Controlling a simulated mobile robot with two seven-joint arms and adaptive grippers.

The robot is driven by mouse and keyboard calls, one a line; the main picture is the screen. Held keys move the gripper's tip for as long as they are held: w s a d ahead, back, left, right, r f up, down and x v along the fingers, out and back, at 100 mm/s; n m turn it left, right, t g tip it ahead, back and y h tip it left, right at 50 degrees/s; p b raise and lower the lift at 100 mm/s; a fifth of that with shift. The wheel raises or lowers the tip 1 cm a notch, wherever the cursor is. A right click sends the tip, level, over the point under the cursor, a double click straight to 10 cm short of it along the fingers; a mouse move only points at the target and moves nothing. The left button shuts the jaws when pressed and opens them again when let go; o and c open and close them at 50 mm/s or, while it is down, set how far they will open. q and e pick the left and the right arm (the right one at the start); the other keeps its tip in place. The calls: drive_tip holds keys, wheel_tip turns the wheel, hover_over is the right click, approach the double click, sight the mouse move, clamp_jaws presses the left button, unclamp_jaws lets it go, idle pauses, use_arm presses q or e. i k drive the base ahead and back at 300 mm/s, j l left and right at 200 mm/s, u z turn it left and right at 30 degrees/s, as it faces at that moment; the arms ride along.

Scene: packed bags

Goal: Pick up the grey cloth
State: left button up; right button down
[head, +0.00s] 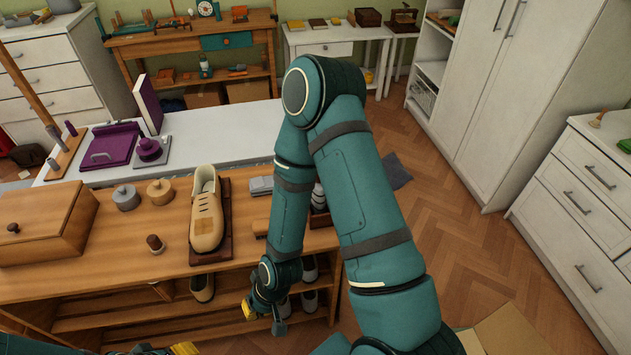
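A dark grey piece that looks like the grey cloth (396,172) lies flat on the wooden floor, just right of my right arm's upper links. The arm hides part of it. My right gripper (264,314) hangs low in front of the wooden bench's shelves, far from the cloth and pointing down. Its fingers are small and partly turned away, so their opening is unclear. My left gripper (184,349) barely shows at the bottom edge, left of centre, cut off by the frame.
The wooden bench (120,282) holds a beige shoe (206,212), grey and tan round tins, a wooden box (45,222) and a small grey block (261,185). A white table stands behind it. White cabinets line the right. An open cardboard box (500,330) sits at bottom right. Floor between is clear.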

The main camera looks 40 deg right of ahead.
sight(260, 185)
drive_tip(key=z, duration=1.05)
